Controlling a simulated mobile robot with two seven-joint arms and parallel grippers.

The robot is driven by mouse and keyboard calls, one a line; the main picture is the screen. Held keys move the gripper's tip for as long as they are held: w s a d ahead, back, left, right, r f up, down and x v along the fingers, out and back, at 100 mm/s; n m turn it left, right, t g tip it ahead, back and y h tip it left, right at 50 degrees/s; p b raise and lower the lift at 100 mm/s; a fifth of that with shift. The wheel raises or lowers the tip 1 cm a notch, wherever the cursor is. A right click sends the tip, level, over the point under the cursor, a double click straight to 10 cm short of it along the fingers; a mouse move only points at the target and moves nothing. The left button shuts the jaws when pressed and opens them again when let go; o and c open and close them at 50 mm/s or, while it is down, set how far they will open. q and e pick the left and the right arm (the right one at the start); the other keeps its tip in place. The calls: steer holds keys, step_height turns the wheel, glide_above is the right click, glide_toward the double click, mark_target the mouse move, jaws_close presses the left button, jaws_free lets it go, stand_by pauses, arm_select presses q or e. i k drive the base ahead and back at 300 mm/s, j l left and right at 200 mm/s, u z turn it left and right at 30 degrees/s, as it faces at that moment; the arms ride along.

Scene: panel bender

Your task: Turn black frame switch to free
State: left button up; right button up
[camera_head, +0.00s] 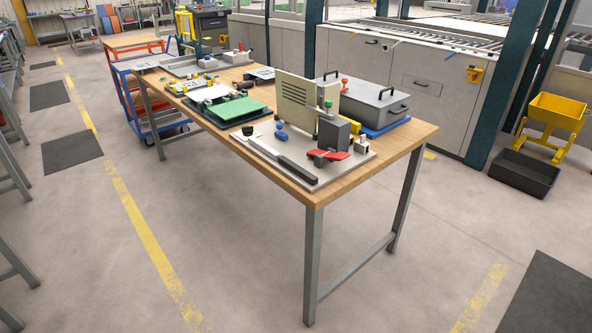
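The long wooden-topped table (400,143) stands in the middle of the view. On it a black frame-like base (199,113) lies under a green board (236,111) and a white plate (208,92). A small black knob (248,130) stands near its front right, on a light plate. I cannot tell which part is the black frame's switch or how it is set. In front is a grey base plate (325,172) with a beige upright panel (295,103), a dark block (334,135), red parts (328,155) and a black bar (297,169). Neither gripper is in view.
A grey lidded box (362,101) with black handles sits on a blue base at the table's right. A blue cart (150,100) stands behind left. Grey machine cabinets (390,85) stand beyond. A black bin (524,175) is at right. The floor in front is clear.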

mark_target(247, 131)
steer(key=i+j+z, duration=0.1)
steer(key=z, duration=0.3)
steer(key=j+z, duration=0.35)
steer(key=i+j+z, duration=0.1)
steer(key=z, duration=0.3)
steer(key=k+j+z, duration=0.1)
steer(key=j+z, duration=0.3)
steer(key=j, duration=0.7)
